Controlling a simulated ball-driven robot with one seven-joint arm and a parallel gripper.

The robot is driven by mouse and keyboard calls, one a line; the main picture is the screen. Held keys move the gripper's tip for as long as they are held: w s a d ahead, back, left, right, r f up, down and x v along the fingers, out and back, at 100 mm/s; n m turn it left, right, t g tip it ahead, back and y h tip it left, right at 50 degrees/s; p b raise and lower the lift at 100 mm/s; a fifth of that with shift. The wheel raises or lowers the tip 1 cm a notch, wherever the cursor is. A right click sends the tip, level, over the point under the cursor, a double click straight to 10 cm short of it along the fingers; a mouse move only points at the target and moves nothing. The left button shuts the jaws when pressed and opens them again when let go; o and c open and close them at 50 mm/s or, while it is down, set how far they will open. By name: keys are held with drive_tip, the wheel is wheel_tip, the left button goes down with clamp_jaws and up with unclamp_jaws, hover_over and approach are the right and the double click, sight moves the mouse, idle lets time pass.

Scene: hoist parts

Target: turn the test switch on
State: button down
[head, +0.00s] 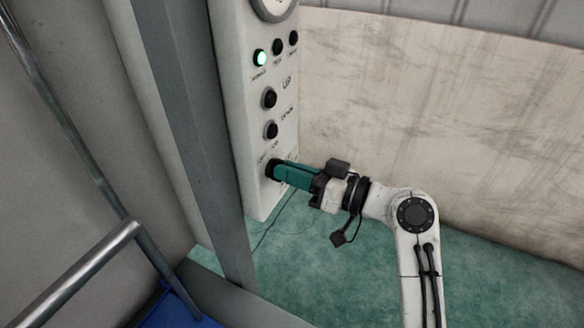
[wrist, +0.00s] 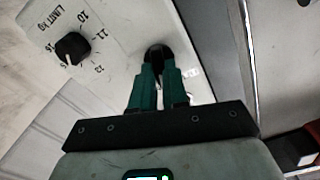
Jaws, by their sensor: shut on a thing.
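The white control panel (head: 243,110) stands upright at centre left in the head view. My gripper (head: 277,171), with green fingers, reaches it from the right, low on its face. The fingers are shut on a black switch knob (head: 270,168), which I take to be the test switch. In the wrist view my gripper (wrist: 158,78) has its fingertips around the dark knob (wrist: 157,55). The fingers hide much of it, and its label and its setting cannot be read.
A black dial (wrist: 72,48) marked as a limit in kg sits beside the held knob. A grey post (head: 195,130) stands left of the panel. Green floor lies right.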

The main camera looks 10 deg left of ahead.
drive_tip(key=shift+m+p, duration=0.35)
drive_tip(key=shift+m, duration=0.65)
drive_tip(key=c, duration=1.1)
unclamp_jaws()
drive_tip(key=shift+c, duration=0.2)
drive_tip(key=b+v, duration=0.2)
drive_tip(key=v, duration=0.9)
drive_tip(key=shift+w, duration=0.15)
